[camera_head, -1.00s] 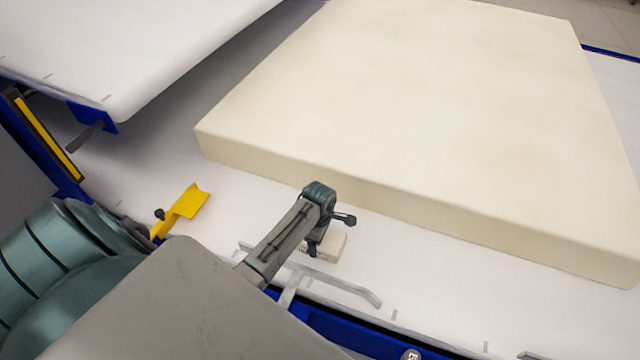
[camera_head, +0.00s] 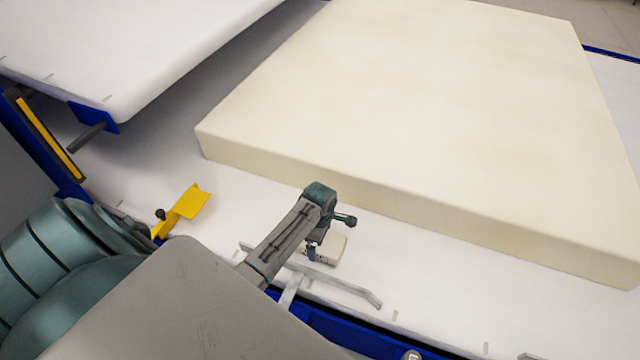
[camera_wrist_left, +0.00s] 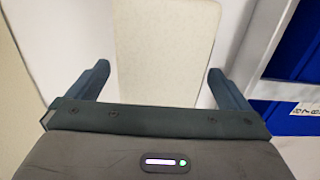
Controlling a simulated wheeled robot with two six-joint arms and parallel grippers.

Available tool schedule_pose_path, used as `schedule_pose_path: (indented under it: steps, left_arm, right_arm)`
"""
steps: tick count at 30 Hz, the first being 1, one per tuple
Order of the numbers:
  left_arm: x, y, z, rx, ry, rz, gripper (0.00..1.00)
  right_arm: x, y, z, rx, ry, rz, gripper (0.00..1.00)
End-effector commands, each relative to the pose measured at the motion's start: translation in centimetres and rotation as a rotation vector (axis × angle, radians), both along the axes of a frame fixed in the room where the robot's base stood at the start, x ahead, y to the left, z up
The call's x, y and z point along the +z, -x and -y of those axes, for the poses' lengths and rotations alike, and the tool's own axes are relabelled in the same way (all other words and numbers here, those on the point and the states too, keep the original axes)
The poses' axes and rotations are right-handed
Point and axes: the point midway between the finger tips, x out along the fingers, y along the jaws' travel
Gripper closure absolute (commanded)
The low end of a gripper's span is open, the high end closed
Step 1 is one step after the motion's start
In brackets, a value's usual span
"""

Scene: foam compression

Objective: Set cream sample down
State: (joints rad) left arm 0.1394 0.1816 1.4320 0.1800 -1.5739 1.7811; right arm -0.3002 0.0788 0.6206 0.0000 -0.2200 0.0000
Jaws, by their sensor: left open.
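The cream sample (camera_head: 333,249) is a small pale block on the white table surface (camera_head: 250,205), just in front of the large cream foam slab (camera_head: 420,110). My left gripper (camera_head: 329,238) is above and beside it and partly hides it in the head view. In the left wrist view the sample (camera_wrist_left: 167,45) lies between the two spread fingers of the gripper (camera_wrist_left: 158,82), with a gap on each side. The left gripper is open. My right gripper is in neither view.
A grey rail (camera_head: 335,283) runs along the table's front edge near the sample. A yellow bracket (camera_head: 188,203) stands to the left. A raised white panel (camera_head: 130,50) with a blue edge is at the upper left. White surface is free between bracket and slab.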

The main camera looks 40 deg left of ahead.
Motion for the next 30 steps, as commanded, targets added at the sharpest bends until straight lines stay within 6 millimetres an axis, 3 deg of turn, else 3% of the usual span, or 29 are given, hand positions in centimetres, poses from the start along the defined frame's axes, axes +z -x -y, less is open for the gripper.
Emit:
schedule_pose_path:
  steps: [9, 15, 21, 30]
  left_arm:
    - [6.4, -0.1, 0.0, -0.001, -0.001, 0.006, 0.00]
    - [9.7, -0.1, 0.0, 0.000, -0.001, 0.003, 0.00]
    - [10.9, 0.0, 0.0, 0.000, 0.000, 0.000, 0.00]
    - [10.9, 0.0, 0.0, 0.000, 0.000, 0.000, 0.00]
  right_arm:
    - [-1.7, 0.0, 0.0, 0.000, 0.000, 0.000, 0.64]
    - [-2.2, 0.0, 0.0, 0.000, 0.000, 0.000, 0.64]
    - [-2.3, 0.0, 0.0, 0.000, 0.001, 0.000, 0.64]
    - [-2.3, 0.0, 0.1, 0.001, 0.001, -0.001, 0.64]
